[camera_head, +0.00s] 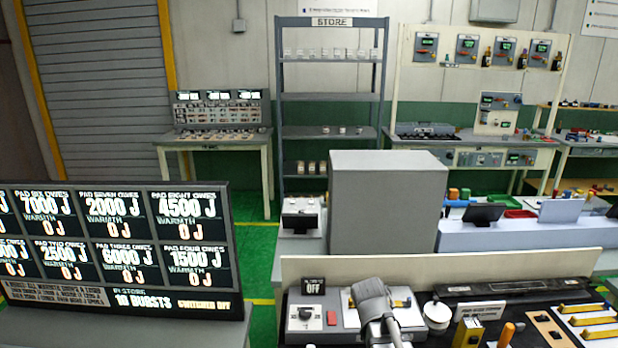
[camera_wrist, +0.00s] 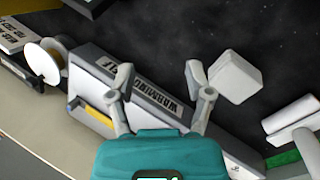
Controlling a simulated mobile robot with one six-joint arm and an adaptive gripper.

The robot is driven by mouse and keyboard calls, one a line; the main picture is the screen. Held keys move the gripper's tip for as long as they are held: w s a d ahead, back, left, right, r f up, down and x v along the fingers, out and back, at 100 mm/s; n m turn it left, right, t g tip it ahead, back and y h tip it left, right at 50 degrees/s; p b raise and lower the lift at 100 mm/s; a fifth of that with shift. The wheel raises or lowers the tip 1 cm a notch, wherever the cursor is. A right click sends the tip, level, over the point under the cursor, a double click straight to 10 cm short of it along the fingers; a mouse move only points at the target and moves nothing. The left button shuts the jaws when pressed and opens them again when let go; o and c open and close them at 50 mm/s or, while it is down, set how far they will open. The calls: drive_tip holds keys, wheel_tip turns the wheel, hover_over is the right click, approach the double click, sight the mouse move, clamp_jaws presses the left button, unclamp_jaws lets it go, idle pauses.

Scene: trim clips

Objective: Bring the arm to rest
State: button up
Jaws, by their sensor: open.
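In the wrist view my gripper (camera_wrist: 158,76) shows its two grey fingers spread apart in front of the teal body, with nothing held between them. Behind and between the fingers is a pale box (camera_wrist: 150,95) with a label that seems to read "WARMING". A white block (camera_wrist: 235,79) appears just right of the right finger. In the head view a grey part of my arm (camera_head: 370,302) hangs over the front bench, in front of a white panel (camera_head: 408,316). I cannot make out the fingertips there.
A white spool (camera_head: 437,314) stands right of my arm. A dial box (camera_head: 306,317) is to its left. A yellow block (camera_head: 467,333) and an orange handle (camera_head: 506,334) stand near the front. A large grey box (camera_head: 384,203) rises behind the bench's back board (camera_head: 450,268).

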drive_tip(key=shift+s+a+f+m+y, duration=0.2)
drive_tip(key=shift+s+a+m+y, duration=0.5)
drive_tip(key=shift+m, duration=0.3)
drive_tip(key=shift+s+a+f+m+y, duration=0.25)
drive_tip(key=shift+s+a+m+y, duration=0.2)
drive_tip(key=shift+m+y, duration=0.45)
drive_tip(key=shift+s+a+f+m+y, duration=0.2)
drive_tip(key=shift+s+a+m+y, duration=0.4)
drive_tip(key=shift+m, duration=0.5)
